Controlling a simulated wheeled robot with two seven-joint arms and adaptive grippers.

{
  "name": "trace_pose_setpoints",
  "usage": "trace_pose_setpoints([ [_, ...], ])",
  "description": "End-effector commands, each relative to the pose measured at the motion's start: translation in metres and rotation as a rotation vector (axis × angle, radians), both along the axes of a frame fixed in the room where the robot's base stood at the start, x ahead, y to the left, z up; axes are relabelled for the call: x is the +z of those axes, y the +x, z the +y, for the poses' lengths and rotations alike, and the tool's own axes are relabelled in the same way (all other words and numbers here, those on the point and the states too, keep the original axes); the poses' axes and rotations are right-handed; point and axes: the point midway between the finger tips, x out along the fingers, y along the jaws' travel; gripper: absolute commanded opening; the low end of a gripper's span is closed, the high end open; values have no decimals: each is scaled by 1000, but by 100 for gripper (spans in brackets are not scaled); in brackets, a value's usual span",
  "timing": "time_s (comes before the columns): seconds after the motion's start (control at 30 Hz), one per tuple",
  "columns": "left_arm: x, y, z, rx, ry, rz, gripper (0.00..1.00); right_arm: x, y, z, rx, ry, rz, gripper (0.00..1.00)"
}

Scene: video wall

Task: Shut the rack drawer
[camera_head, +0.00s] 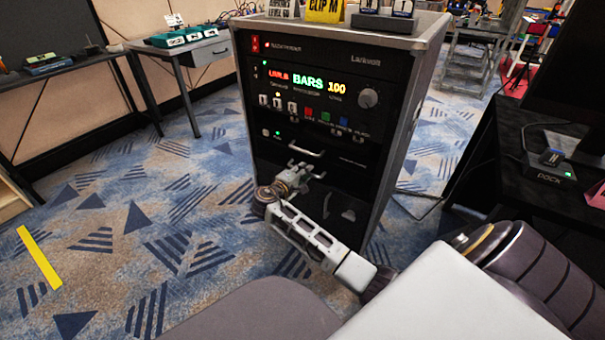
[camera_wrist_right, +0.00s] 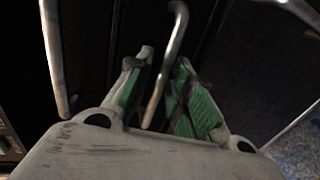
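The black equipment rack (camera_head: 400,150) stands in the middle of the head view. Its drawer front (camera_head: 350,160) is the plain dark panel below the button rows, with a pale bar handle (camera_head: 305,151). I cannot tell how far the drawer stands out. My right gripper (camera_head: 303,170) is just below and in front of this handle. In the right wrist view its green-padded fingers (camera_wrist_right: 166,75) are apart. A metal bar (camera_wrist_right: 172,50) shows in the gap between them; I cannot tell whether they touch it. My left gripper is not in view.
More metal bars show near the wrist camera, one at left (camera_wrist_right: 54,60). A black desk with a dock (camera_head: 550,170) stands close at the right. A grey side table (camera_head: 190,46) is behind at left. Patterned carpet (camera_head: 140,215) is open left of the rack.

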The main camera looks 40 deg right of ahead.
Motion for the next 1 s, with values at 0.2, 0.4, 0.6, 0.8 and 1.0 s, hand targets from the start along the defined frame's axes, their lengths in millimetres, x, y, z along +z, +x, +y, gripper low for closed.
trace_pose_setpoints([
  [0.2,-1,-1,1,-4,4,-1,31,0,0,2,1,1,0,31],
  [0.4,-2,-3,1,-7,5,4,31,0,-1,3,1,1,0,31],
  [0.6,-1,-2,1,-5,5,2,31,2,-4,13,2,2,-1,31],
  [0.8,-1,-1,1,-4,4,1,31,7,-13,34,2,3,0,31],
  [1.0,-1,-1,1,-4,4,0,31,13,-24,60,3,4,-1,31],
])
